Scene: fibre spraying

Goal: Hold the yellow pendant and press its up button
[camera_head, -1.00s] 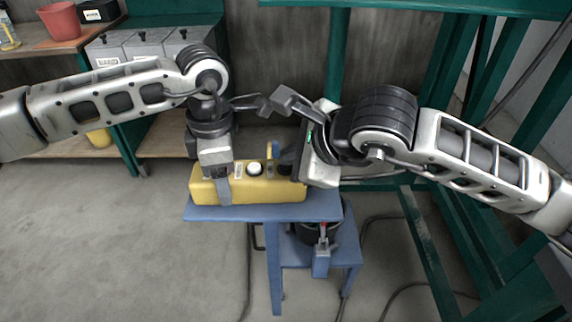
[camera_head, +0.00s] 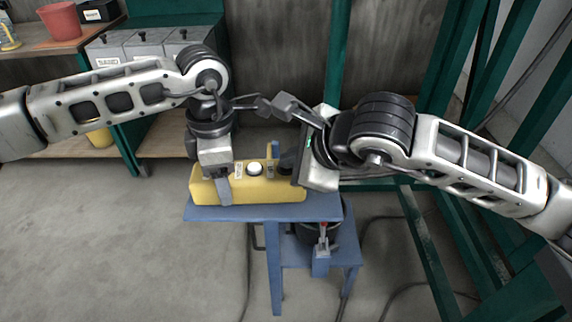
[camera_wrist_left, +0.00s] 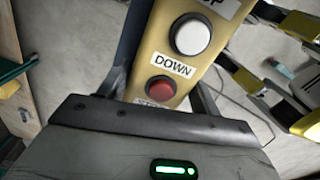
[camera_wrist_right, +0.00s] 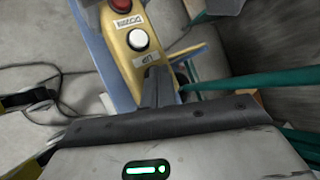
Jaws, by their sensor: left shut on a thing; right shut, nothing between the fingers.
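The yellow pendant (camera_head: 275,190) lies across the blue stand. My left gripper (camera_head: 224,180) is shut across its left part, with fingers on either side of the body. In the left wrist view the white button (camera_wrist_left: 190,36), the DOWN label and the red button (camera_wrist_left: 162,88) show between or beyond the fingers. My right gripper (camera_head: 287,164) is shut and empty over the pendant's right end. In the right wrist view its fingers (camera_wrist_right: 157,88) point at the face just past the UP label (camera_wrist_right: 130,62) and hide what lies there. I cannot tell whether they touch it.
The blue stand (camera_head: 310,211) holds the pendant, with a lower shelf carrying a dark item with a red part. Green frame posts (camera_head: 425,220) stand at the right. A bench with grey bins (camera_head: 145,45) and a red pot (camera_head: 60,21) is behind left. Cables lie on the floor.

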